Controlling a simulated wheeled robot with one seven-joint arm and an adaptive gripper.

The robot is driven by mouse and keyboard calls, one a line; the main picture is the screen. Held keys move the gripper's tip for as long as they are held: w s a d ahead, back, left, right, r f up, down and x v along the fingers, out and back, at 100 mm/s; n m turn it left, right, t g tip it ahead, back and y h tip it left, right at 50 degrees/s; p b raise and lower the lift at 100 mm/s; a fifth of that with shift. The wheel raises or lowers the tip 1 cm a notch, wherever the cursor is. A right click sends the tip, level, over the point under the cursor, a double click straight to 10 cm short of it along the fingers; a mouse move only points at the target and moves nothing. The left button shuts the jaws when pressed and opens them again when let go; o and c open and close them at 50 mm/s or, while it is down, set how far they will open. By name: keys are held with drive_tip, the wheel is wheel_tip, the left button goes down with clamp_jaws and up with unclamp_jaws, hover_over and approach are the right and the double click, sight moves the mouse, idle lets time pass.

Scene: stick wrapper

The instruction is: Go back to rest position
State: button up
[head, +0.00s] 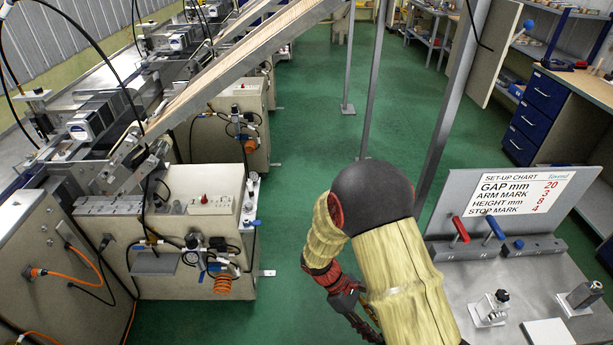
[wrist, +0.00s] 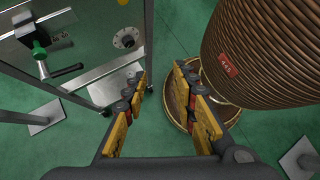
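My gripper (wrist: 160,82) is open in the wrist view. In the head view my arm, in a cream cover with a dark round joint, bends down in the middle of the picture. My gripper (head: 362,322) hangs low there beside the arm, partly hidden by it, and its fingertips are hard to make out.
A set-up chart (head: 520,192) stands on a grey bench (head: 540,275) with red and blue handles, close right of my arm. Machines (head: 195,205) line the left. A large brown ribbed coil (wrist: 268,50) and a metal cabinet (wrist: 95,60) flank my gripper.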

drive_tip(key=s+r+m+t+y, duration=0.2)
drive_tip(key=s+r+m+t, duration=0.1)
drive_tip(key=r, duration=0.8)
drive_tip(key=s+r+m+t+y, duration=0.3)
drive_tip(key=r+m+t, duration=0.1)
drive_tip(key=r, duration=0.8)
drive_tip(key=s+r+m+t+y, duration=0.2)
drive_tip(key=r+m, duration=0.4)
drive_tip(key=r, duration=0.5)
drive_tip(key=shift+s+d+r+t+y, duration=0.15)
drive_tip(key=shift+s+r+t+y, duration=0.35)
drive_tip(key=shift+t, duration=0.3)
drive_tip(key=shift+f, duration=0.15)
